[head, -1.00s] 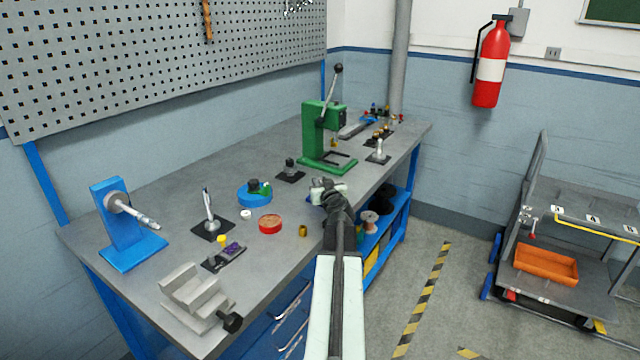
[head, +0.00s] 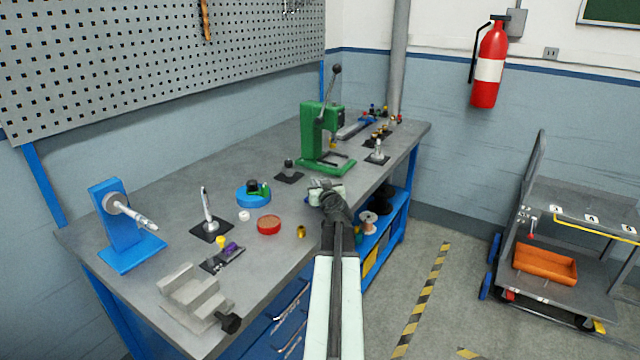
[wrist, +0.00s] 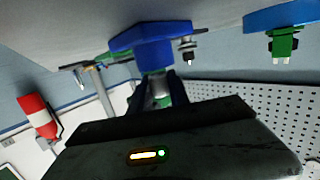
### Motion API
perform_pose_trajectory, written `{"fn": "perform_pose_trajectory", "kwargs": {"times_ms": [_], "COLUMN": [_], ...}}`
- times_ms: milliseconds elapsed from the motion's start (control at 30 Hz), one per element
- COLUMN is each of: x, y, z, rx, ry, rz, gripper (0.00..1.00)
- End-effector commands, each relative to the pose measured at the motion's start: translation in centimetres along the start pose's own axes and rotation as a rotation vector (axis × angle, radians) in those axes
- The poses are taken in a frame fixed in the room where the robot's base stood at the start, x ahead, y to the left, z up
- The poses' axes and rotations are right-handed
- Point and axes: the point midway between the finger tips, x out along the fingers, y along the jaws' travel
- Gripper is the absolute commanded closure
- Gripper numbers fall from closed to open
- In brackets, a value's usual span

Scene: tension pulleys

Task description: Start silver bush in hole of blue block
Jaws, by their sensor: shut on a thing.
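My gripper (head: 325,192) is over the right front part of the bench in the head view. In the wrist view my gripper (wrist: 160,86) is shut on the silver bush (wrist: 159,90), a small bright cylinder between the dark fingers. The blue block (wrist: 152,48) shows just beyond the fingertips, and the bush's far end lines up with it. I cannot tell whether the bush touches the block or enters its hole, as the hole is hidden. In the head view my gripper hides most of the block and the bush.
A green press (head: 322,140) stands behind my gripper. A blue round dish (head: 254,198) with a green piece, a red dish (head: 269,226) and a small brass bush (head: 301,231) are to the left. A grey stepped block (head: 190,295) sits at the front left.

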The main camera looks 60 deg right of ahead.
Motion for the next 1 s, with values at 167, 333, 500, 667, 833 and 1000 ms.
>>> {"fn": "perform_pose_trajectory", "kwargs": {"times_ms": [167,333,500,667,833,1000], "x": [-0.2,0.0,0.1,0.2,0.3,0.3], "y": [-1.0,-1.1,-1.1,-0.9,-0.6,-0.5], "z": [0.6,0.5,0.3,-0.3,-0.8,-0.9], "rx": [0.003,0.006,0.009,0.01,0.012,0.011], "ry": [-0.013,-0.012,-0.011,-0.005,0.003,0.003], "rz": [-0.021,-0.023,-0.024,-0.022,-0.019,-0.018], "gripper": [1.0,1.0,1.0,1.0,1.0,1.0]}}
